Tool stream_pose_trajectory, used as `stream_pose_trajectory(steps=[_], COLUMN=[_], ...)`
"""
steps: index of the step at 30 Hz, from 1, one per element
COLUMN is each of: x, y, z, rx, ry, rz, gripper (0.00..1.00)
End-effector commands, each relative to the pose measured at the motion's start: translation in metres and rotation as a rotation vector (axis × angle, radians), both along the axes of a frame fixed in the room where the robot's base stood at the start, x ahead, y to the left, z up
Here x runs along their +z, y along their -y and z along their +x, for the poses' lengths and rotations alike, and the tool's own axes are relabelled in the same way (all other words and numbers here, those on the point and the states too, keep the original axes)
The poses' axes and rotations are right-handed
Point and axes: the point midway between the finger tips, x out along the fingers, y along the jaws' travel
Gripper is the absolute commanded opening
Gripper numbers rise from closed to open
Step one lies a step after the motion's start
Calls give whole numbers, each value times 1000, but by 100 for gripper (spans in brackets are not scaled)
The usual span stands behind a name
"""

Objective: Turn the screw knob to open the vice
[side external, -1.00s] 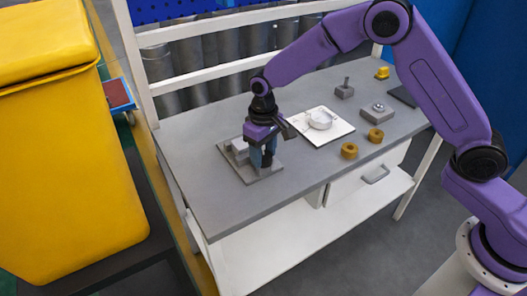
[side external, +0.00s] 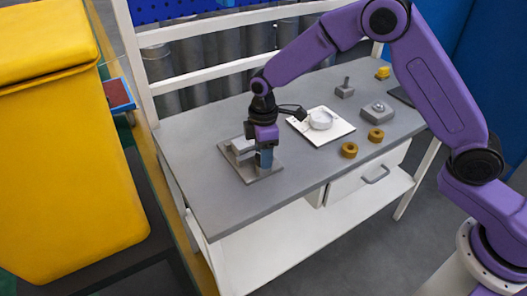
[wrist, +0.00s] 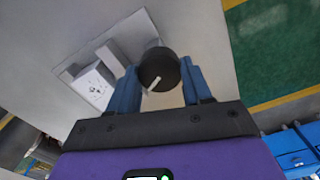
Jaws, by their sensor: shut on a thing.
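The vice is a grey block assembly on a flat grey plate (side external: 266,173) at the left part of the bench in the side view. Its grey body (side external: 240,147) stands left of my gripper; it also shows in the wrist view (wrist: 95,84). The screw knob (wrist: 160,68) is a round black cap with a white line on its face, seen in the wrist view. My gripper (wrist: 157,85) points down over the vice, its two blue fingers on either side of the knob and shut on it. In the side view my gripper (side external: 264,160) hides the knob.
A white board (side external: 335,134) with a round white part (side external: 320,120) lies right of the vice. Two brass rings (side external: 349,150) (side external: 376,134), grey blocks (side external: 344,90) (side external: 377,109) and a yellow piece (side external: 383,72) sit further right. The bench (side external: 220,205) front is clear.

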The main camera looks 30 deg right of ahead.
Motion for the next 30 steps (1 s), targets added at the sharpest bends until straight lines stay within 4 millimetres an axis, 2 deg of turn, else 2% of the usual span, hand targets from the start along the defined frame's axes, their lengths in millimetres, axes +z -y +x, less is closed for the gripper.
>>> stream_pose_trajectory(steps=[18,30], x=[1,1], y=[-1,-1], z=[0,0], rx=[549,729], ry=[3,4], rz=[2,2], gripper=[19,19])
